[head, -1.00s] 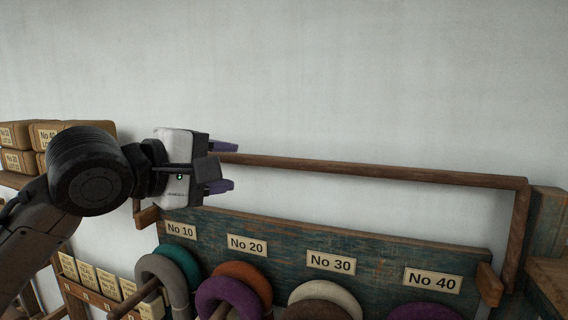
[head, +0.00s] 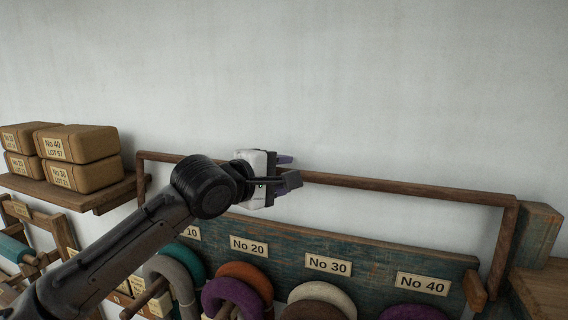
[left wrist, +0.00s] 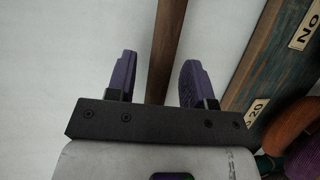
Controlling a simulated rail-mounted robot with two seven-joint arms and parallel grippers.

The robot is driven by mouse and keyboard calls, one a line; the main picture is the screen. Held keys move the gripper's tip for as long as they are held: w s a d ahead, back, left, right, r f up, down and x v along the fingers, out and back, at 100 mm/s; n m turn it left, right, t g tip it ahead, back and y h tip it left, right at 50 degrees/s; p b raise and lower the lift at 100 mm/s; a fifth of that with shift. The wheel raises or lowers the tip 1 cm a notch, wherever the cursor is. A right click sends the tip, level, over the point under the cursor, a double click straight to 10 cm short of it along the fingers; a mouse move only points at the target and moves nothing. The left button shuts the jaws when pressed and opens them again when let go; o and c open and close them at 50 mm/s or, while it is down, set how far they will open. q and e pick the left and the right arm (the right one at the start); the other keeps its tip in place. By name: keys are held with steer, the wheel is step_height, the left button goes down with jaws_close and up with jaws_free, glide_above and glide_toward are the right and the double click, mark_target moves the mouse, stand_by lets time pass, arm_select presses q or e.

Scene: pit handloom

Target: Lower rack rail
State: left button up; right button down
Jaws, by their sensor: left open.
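The rack rail (head: 400,187) is a brown wooden bar raised above the blue-green rack board (head: 345,248), with a side arm at each end. In the left wrist view the rail (left wrist: 166,45) runs between the two purple fingers. My left gripper (head: 289,170) is open at the rail, left of its middle; in the left wrist view the gripper (left wrist: 155,80) has a gap on both sides of the rail. The forearm hides part of the board and its left label. My right gripper is not in view.
Yarn rings hang below the No 20 label (head: 248,246), the No 30 label (head: 328,265) and the No 40 label (head: 422,284). Wrapped parcels (head: 77,157) sit on a shelf (head: 105,197) at left. The wall above the rail is clear.

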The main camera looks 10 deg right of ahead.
arm_select(q)
steer(key=shift+w+d+f, duration=0.1)
steer(key=shift+w+d, duration=0.25)
steer(key=shift+d, duration=0.05)
jaws_close()
stand_by(0.4)
